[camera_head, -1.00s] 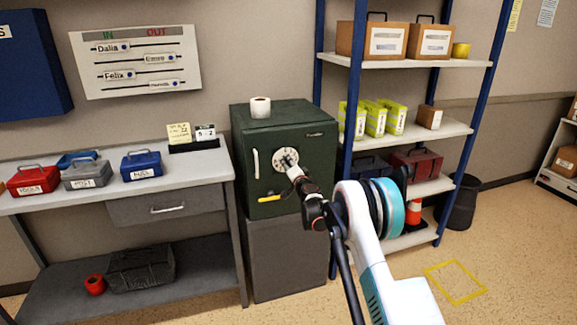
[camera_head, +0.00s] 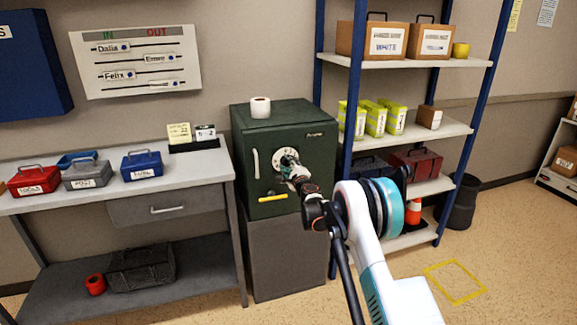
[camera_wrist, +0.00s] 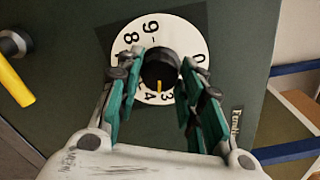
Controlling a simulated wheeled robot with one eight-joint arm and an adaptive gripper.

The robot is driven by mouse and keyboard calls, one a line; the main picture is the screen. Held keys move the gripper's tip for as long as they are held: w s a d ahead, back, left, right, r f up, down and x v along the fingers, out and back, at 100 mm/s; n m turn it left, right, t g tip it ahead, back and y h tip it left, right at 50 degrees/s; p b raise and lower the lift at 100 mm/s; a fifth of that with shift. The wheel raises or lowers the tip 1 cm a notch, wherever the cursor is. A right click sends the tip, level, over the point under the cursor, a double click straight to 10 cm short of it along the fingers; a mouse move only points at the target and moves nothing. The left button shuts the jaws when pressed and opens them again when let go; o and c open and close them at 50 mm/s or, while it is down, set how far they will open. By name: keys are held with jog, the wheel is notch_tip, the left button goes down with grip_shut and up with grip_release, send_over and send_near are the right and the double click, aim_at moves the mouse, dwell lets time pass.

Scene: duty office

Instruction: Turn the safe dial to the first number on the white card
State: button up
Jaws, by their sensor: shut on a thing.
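The green safe (camera_head: 275,133) stands on a grey pedestal, with its white dial (camera_head: 281,154) on the front. In the wrist view the dial ring (camera_wrist: 174,28) shows 8, 9, 0, 3 and 4; other numbers are hidden by my fingers. My gripper (camera_head: 289,163) is at the dial, its teal fingers on both sides of the black knob (camera_wrist: 158,68), shut on it. The knob's yellow mark (camera_wrist: 159,86) points between 3 and 4. The white card (camera_head: 205,132) stands in a black holder on the bench; its writing is too small to read surely.
A yellow lever handle (camera_head: 272,198) sits below the dial, left of it in the wrist view (camera_wrist: 14,82). A yellow card (camera_head: 179,133) stands beside the white one. The blue-posted shelf (camera_head: 418,130) is close on the right.

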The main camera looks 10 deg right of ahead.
jog(key=m, duration=0.4)
jog(key=shift+d+m, duration=0.1)
jog(key=shift+m, duration=0.2)
jog(key=m, duration=0.4)
jog(key=shift+m, duration=0.3)
jog(key=o, duration=1.1)
jog(key=shift+c, duration=0.2)
jog(key=shift+s, duration=0.1)
jog(key=s+d, duration=0.2)
jog(key=s, duration=0.9)
jog(key=shift+s, duration=0.35)
